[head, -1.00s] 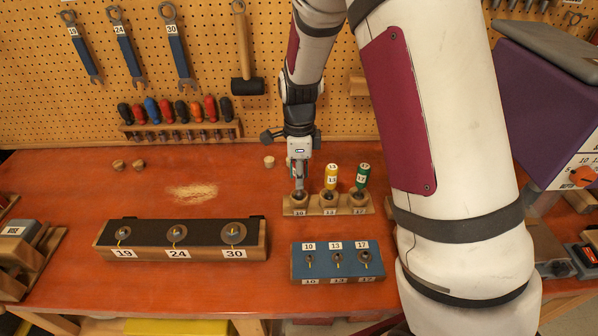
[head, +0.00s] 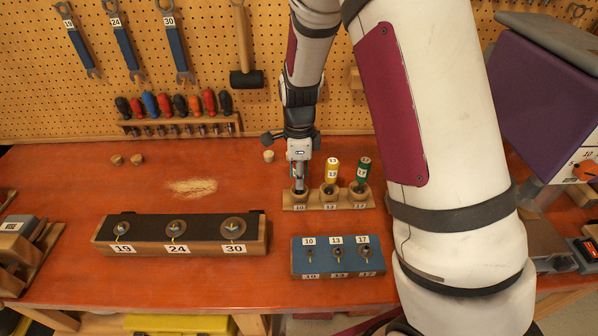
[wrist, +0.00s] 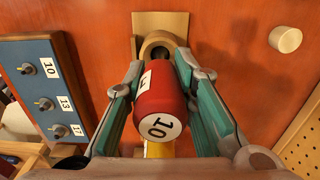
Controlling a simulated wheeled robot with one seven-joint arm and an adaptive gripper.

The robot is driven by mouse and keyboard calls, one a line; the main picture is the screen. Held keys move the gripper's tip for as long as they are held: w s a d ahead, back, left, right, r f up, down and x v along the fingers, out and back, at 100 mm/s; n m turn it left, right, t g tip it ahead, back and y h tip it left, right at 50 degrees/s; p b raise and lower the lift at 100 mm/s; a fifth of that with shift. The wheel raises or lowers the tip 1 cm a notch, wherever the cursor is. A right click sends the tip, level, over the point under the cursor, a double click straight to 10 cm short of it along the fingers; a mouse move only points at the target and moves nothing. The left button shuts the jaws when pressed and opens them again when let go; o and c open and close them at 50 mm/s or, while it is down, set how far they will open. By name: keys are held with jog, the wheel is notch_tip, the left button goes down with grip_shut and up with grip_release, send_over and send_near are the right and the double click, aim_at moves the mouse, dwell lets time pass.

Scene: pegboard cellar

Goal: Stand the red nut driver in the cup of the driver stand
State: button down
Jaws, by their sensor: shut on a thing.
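My gripper (wrist: 165,90) is shut on the red nut driver (wrist: 162,92), whose handle end reads 10 in the wrist view. In the head view my gripper (head: 299,182) is over the left cup of the wooden driver stand (head: 345,206), the cup labelled 10. That cup (wrist: 155,42) shows just beyond the handle in the wrist view. The yellow driver (head: 332,170) stands in the 13 cup and the green driver (head: 362,171) in the 17 cup.
A blue block (head: 338,264) labelled 10, 13, 17 lies in front of the stand. A long dark-topped block (head: 150,228) is to its left. Small wooden plugs (head: 268,156) and a dust patch (head: 192,186) are behind. The bench between is clear.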

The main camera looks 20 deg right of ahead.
jog(key=c, duration=1.2)
grip_release()
jog(key=shift+c, duration=0.2)
jog(key=shift+r+p, duration=1.65)
jog(key=shift+r, duration=3.35)
